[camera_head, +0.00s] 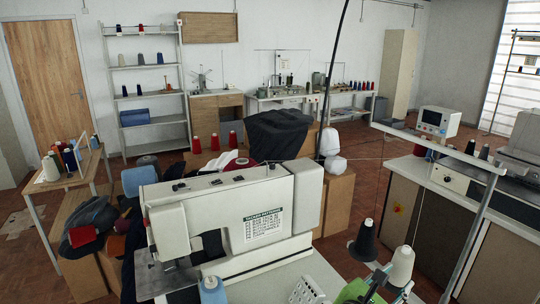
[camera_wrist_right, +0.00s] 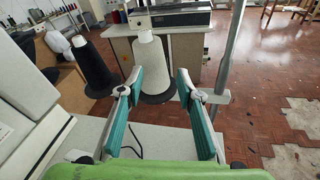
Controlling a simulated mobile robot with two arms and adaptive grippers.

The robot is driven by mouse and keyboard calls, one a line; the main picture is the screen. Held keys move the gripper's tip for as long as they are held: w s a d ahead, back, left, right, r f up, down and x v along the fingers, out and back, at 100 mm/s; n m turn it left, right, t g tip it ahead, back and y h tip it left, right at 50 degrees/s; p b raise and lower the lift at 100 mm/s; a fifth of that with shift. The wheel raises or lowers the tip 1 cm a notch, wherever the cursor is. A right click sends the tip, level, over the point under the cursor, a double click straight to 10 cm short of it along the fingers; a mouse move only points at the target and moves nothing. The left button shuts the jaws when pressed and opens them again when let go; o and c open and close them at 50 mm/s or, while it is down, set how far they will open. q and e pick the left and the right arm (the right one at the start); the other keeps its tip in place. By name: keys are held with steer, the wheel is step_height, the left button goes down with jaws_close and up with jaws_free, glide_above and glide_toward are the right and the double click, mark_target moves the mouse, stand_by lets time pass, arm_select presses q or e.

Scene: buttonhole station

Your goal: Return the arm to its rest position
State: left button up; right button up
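My right gripper (camera_head: 384,280), with its green body, is low in the head view, close to the white cone of thread (camera_head: 402,266). In the right wrist view my right gripper (camera_wrist_right: 160,86) has its two teal-padded fingers spread apart. The white cone (camera_wrist_right: 151,62) stands upright just past the fingertips, and nothing is clamped between the pads. A black cone (camera_wrist_right: 96,68) stands to its left; it also shows in the head view (camera_head: 366,241). My left gripper is in neither view.
A white sewing machine (camera_head: 225,212) stands on the pale table (camera_head: 278,284), left of my right gripper. A blue cone (camera_head: 212,291) is at its front. A metal post (camera_wrist_right: 233,40) rises right of the fingers. Open floor (camera_wrist_right: 265,110) lies further right.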

steer(key=s+a+f+m+g+y, duration=0.3)
steer(key=s+f+m+y, duration=0.4)
steer(key=s+f+m, duration=0.8)
steer(key=s+a+f+m+g+y, duration=0.2)
steer(key=s+a+m+y, duration=0.15)
steer(key=s, duration=0.25)
steer(key=s+a+f+m+g+y, duration=0.1)
steer(key=s+a+f+m+y, duration=0.2)
steer(key=s+a, duration=0.3)
step_height(320, 180, down, 28)
steer(key=s+g+b, duration=0.1)
steer(key=s+b, duration=0.1)
steer(key=s+d+f+b, duration=0.1)
steer(key=s+d+f, duration=0.1)
steer(key=s+f, duration=0.6)
steer(key=s+d+f+n+g, duration=0.1)
steer(key=s+f, duration=0.8)
steer(key=f, duration=0.1)
steer(key=shift+s+d+b, duration=0.2)
steer(key=shift+d+b, duration=0.2)
